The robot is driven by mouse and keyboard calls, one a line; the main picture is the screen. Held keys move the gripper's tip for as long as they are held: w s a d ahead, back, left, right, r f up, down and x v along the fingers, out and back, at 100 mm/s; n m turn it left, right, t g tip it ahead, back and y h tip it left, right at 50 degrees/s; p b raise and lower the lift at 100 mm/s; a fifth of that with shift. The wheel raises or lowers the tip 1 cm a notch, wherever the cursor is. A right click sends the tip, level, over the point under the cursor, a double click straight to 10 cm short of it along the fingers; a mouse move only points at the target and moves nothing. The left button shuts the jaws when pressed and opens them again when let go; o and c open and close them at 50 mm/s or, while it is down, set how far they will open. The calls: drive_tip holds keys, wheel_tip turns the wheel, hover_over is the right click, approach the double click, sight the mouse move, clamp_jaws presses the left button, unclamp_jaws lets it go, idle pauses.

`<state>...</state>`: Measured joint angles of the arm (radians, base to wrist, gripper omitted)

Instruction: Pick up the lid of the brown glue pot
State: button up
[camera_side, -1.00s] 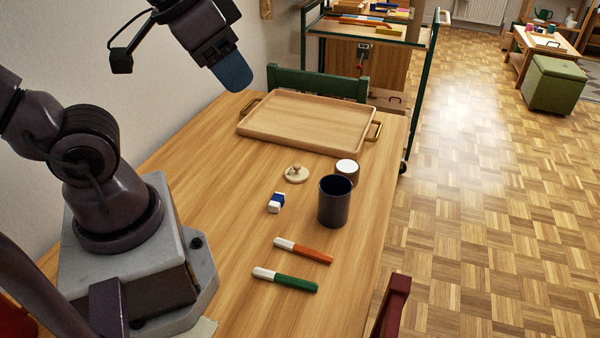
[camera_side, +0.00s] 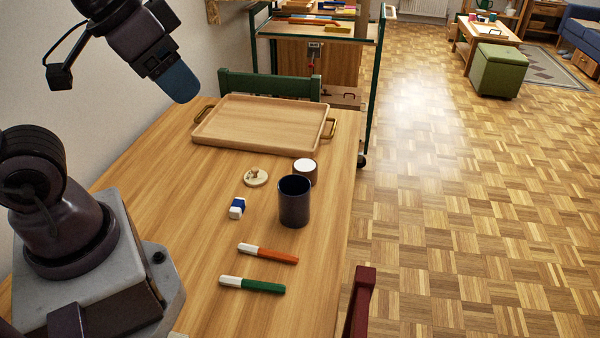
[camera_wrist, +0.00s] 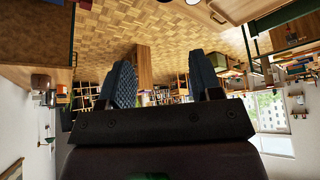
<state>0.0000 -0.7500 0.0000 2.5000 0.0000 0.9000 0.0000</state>
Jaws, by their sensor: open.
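The pale round lid (camera_side: 256,178) with a small knob lies on the wooden table, apart from the pot. The small brown glue pot (camera_side: 306,174) stands to its right, its top showing white, partly hidden behind a dark cup. My gripper (camera_side: 180,84) is raised high at the upper left, well above the table and away from the lid. In the wrist view my gripper (camera_wrist: 163,78) shows two blue textured fingers spread apart with nothing between them. That view faces the room upside down; I cannot make out the lid in it.
A dark cup (camera_side: 294,204) stands just in front of the pot. A blue-and-white eraser (camera_side: 237,208), an orange marker (camera_side: 268,254) and a green marker (camera_side: 252,285) lie nearer. A wooden tray (camera_side: 262,138) with brass handles lies behind the lid. A green chair (camera_side: 270,87) is beyond.

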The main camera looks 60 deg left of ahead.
drive_tip(key=o, duration=0.6)
drive_tip(key=n+g, duration=0.6)
drive_tip(key=n, duration=1.2)
approach(255, 168)
wheel_tip(255, 168, down, 11)
drive_tip(key=shift+s+r, duration=0.1)
drive_tip(key=shift+s, duration=0.05)
